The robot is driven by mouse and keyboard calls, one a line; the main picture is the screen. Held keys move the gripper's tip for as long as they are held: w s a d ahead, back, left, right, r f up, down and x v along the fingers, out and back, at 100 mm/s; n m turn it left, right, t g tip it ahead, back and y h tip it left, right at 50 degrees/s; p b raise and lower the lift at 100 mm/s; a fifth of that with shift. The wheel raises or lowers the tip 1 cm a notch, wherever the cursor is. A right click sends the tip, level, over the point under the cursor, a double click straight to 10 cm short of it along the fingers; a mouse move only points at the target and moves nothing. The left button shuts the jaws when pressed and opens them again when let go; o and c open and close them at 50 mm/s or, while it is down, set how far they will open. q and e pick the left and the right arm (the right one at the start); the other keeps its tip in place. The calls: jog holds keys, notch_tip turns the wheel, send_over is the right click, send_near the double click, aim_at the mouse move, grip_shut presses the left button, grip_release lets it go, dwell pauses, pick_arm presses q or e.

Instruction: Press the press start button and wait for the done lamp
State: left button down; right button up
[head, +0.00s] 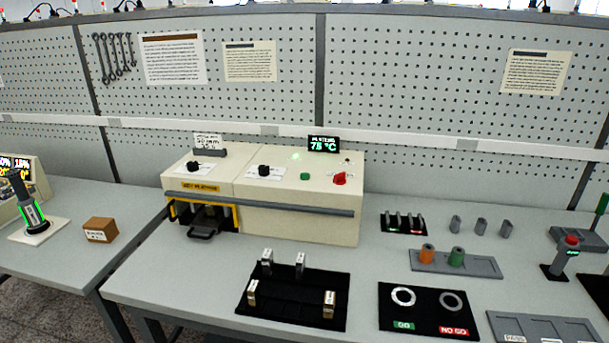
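The press is a cream box (300,215) on the bench, with a grey bar across its front. A green button (305,176) sits on its sloped top, left of a larger red knob (340,178). A black display (324,144) at the back reads about 75 °C in green. A yellow-framed opening (205,214) with a black handle is at the lower left of the front. Neither of my grippers is in view.
A black mat (290,312) with several metal blocks lies before the press. A GO/NO GO ring board (428,311) and a grey tray (484,267) with orange and green cylinders are to the right. A brown box (101,229) sits on the left bench. Bare bench lies between press and mat.

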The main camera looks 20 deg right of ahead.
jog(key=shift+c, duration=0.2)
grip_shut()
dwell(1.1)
